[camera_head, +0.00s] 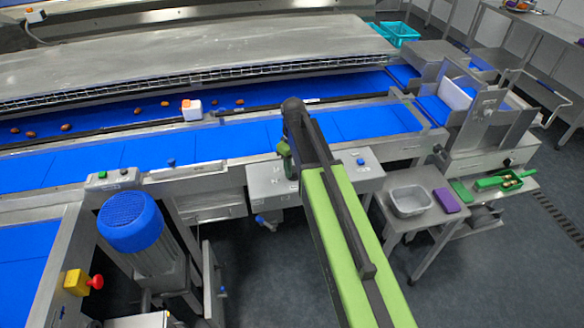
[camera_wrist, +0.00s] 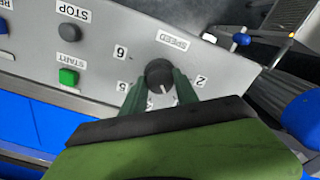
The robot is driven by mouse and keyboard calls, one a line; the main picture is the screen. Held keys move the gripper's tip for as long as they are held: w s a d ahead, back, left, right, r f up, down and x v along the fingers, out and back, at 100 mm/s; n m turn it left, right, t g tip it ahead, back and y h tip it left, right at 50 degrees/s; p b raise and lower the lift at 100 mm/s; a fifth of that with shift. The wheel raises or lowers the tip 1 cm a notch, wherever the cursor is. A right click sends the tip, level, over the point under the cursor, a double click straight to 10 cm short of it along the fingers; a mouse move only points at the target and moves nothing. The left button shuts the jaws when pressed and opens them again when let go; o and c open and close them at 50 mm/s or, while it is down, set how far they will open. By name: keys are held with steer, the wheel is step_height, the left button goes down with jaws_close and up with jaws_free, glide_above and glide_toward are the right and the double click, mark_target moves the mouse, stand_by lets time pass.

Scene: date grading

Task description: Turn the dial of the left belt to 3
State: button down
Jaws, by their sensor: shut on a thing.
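The speed dial (camera_wrist: 158,72) is a dark round knob on a grey panel (camera_wrist: 98,50) in the wrist view. Its white mark points toward the bottom of the picture, slightly right. Labels 6 and 5 show on its left and 2 on its right; the labels below are mostly hidden by my fingers. My gripper (camera_wrist: 160,86) has its two green fingers shut on the dial, one on each side. In the head view my gripper (camera_head: 288,160) is at the grey control box (camera_head: 262,184) on the front of the blue belt (camera_head: 210,142); the dial is hidden there.
A green START button (camera_wrist: 68,77) and a STOP label are left of the dial. Another box (camera_head: 113,179) with a green button stands at the left. A blue motor (camera_head: 130,222) and a red emergency button (camera_head: 97,282) are nearby. A grey tub (camera_head: 410,202) stands right.

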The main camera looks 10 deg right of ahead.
mark_target(293, 169)
steer(key=shift+w+n, duration=0.1)
steer(key=shift+n, duration=0.4)
steer(key=c, duration=0.9)
jaws_free()
steer(key=shift+c, duration=0.2)
steer(key=shift+r, duration=0.1)
step_height(293, 169, up, 17)
steer(key=p, duration=1.7)
steer(key=shift+r, duration=0.15)
